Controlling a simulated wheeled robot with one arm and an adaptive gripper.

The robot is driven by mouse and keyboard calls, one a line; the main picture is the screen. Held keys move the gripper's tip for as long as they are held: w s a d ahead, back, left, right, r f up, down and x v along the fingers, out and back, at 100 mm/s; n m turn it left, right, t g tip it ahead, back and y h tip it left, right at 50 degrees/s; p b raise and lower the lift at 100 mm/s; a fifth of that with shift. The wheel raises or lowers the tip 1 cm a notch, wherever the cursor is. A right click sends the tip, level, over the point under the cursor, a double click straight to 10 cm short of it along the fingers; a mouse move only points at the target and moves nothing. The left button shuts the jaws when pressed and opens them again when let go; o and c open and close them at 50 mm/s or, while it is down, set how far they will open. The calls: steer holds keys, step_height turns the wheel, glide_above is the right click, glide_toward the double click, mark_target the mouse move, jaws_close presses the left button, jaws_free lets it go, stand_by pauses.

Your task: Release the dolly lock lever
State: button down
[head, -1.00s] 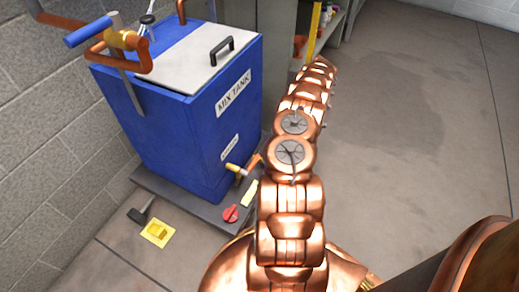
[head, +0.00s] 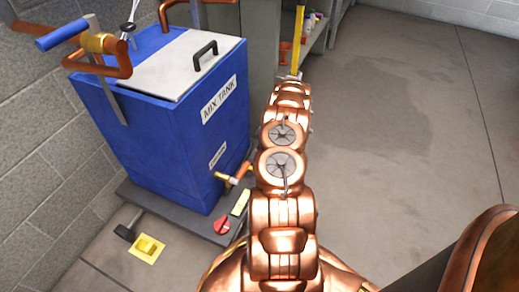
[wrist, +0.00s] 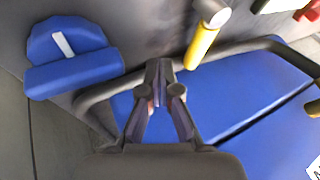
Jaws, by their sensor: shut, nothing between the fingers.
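The dark grey dolly (head: 150,200) lies flat on the floor under the blue mix tank (head: 165,125) in the head view. At its near left corner a short lever with a black end (head: 125,231) sticks out beside a yellow floor piece (head: 147,249). A red disc (head: 222,226) with a white mark and a pale label (head: 240,203) sit on the dolly's near right part. I cannot tell for certain which part is the lock lever. In the wrist view my gripper (wrist: 160,75) is shut and empty. In the head view my arm hides it.
A brass valve (head: 228,179) sticks out low on the tank. Copper pipes with a blue handle (head: 62,36) stand at its upper left. The wrist view shows blue surfaces, a dark bent tube (wrist: 250,48) and a yellow cylinder (wrist: 202,45). Open floor (head: 400,130) lies to the right.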

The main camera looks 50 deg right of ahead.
steer(key=shift+s+a+f+b, duration=0.15)
steer(key=shift+s+a+b, duration=0.1)
steer(key=shift+a, duration=0.45)
steer(key=shift+s+a+f+b, duration=0.15)
steer(key=shift+a+b, duration=0.05)
steer(key=shift+a, duration=0.5)
